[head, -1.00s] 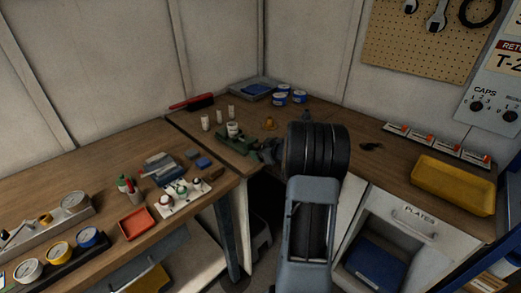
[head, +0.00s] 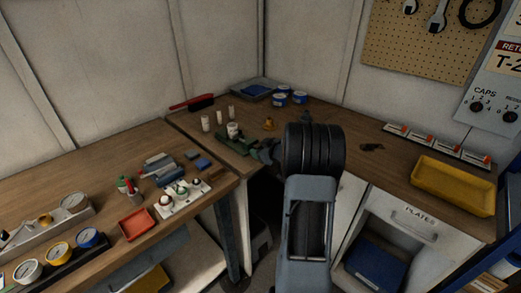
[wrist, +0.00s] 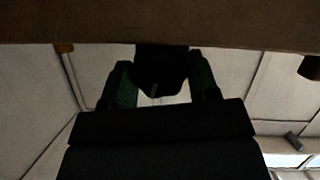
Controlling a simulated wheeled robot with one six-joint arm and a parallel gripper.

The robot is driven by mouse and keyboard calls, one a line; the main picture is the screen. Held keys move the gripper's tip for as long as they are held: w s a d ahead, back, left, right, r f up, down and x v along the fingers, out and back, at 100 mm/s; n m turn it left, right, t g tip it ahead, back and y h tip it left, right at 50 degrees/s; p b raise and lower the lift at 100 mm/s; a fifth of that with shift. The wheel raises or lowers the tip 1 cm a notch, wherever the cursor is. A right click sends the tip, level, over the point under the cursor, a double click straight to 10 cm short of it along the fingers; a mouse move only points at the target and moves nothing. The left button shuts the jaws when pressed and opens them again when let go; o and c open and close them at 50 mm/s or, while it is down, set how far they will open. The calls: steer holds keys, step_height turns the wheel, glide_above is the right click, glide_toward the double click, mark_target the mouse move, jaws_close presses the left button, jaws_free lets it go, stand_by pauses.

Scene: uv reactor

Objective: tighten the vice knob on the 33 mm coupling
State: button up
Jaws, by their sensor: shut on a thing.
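The green vice (head: 236,145) sits near the front edge of the bench, by the corner. A short pale cylinder (head: 233,130), seemingly the coupling, stands upright at the vice; whether its jaws touch it is too small to tell. My gripper (head: 262,151) reaches the vice's right end, partly hidden by my dark wrist. In the wrist view my gripper (wrist: 160,82) has its two green-padded fingers on either side of the dark knob (wrist: 160,68) and is shut on it. The coupling is not visible in the wrist view.
Two more pale cylinders (head: 206,123) and a small brass-coloured piece (head: 269,124) stand near the vice. Blue-and-white tins (head: 280,99) are behind. A yellow tray (head: 453,186) lies to the right, and a white rack (head: 182,198) is on the left bench.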

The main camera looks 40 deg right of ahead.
steer(key=shift+r+m+p, duration=0.4)
steer(key=shift+r+p, duration=0.1)
steer(key=shift+p, duration=1.55)
steer(key=shift+c, duration=0.3)
steer(key=m+y+p, duration=0.1)
steer(key=p, duration=0.3)
steer(key=shift+d+p, duration=0.1)
steer(key=shift+p, duration=0.25)
steer(key=shift+d+f+m+y+p, duration=0.1)
steer(key=shift+f+m+y+p, duration=0.45)
steer(key=shift+p, duration=0.6)
steer(key=shift+r+m, duration=0.1)
steer(key=shift+m, duration=0.15)
steer(key=o, duration=0.9)
steer(key=shift+g, duration=0.3)
steer(key=b+v, duration=0.1)
steer(key=v, duration=1.2)
steer(key=shift+s+d, duration=0.1)
steer(key=shift+s, duration=0.25)
steer(key=shift+c, duration=0.3)
